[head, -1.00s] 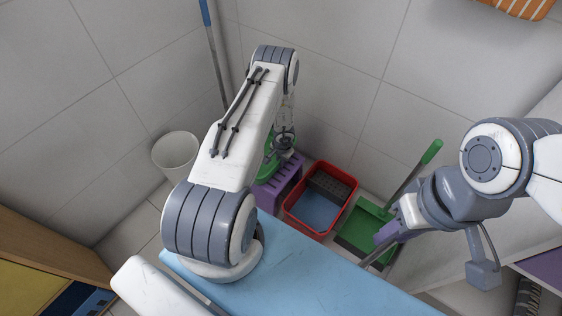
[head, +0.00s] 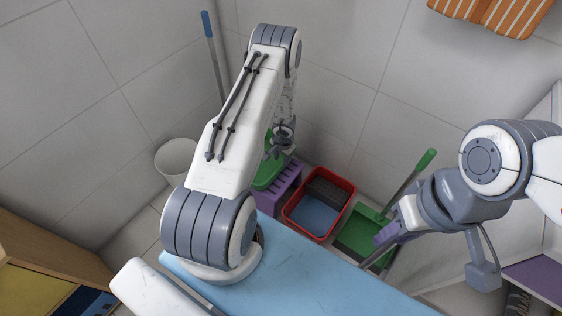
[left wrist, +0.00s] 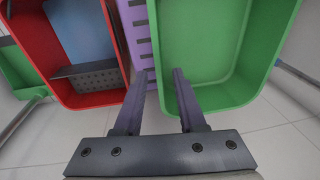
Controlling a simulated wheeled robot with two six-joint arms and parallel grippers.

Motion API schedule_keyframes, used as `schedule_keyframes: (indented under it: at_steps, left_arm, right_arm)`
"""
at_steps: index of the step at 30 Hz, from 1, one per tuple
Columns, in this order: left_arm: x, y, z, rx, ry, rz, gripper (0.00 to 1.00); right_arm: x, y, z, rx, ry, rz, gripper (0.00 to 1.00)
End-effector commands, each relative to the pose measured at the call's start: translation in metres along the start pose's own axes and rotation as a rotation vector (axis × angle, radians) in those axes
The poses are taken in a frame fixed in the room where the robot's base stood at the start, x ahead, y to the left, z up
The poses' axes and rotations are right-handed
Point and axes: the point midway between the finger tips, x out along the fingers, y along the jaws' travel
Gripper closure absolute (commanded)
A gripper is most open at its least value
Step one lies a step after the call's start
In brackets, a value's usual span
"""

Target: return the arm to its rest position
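My left arm rises in the head view and bends down toward the back corner. Its gripper is mostly hidden behind the forearm in the head view. My right gripper (head: 382,246) points down-left in front of a green dustpan. Its fingertips are too unclear to judge.
A red bin (head: 347,186) with a dark perforated insert stands beside the purple stool (head: 286,187). The green dustpan (head: 352,235) is to its right. A white bucket (head: 176,158) and a blue-handled pole (head: 213,60) are at the left wall. An orange striped cloth (head: 490,14) hangs above.

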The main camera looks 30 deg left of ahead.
Motion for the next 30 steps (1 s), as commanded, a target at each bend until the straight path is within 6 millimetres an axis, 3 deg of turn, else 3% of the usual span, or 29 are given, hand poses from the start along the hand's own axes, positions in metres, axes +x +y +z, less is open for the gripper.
schedule_keyframes:
  at_steps: [3,13,17,20,24,27,30]
  left_arm:
    - [-0.015,0.0,0.0,0.001,0.0,0.0,0.6]
    - [-0.019,0.001,-0.001,0.003,0.002,0.001,0.6]
    - [-0.04,0.015,-0.021,0.022,0.046,0.02,0.6]
    - [-0.08,0.044,-0.051,0.057,0.117,0.064,0.6]
    - [-0.157,0.111,-0.083,0.128,0.208,0.175,0.6]
    - [-0.214,0.162,-0.085,0.186,0.237,0.263,0.6]
    - [-0.272,0.212,-0.069,0.252,0.235,0.346,0.6]
  right_arm:
    - [-0.009,-0.001,-0.001,0.0,0.0,0.0,0.65]
    - [-0.009,-0.001,-0.001,0.0,0.0,0.0,0.65]
    - [-0.009,-0.001,-0.001,0.0,0.0,0.0,0.65]
    - [-0.009,-0.001,-0.001,0.0,0.0,0.0,0.65]
    - [-0.009,-0.001,-0.001,0.0,0.0,0.0,0.65]
    - [-0.009,-0.001,-0.001,0.0,0.0,0.0,0.65]
    - [-0.009,-0.001,-0.001,0.0,0.0,0.0,0.65]
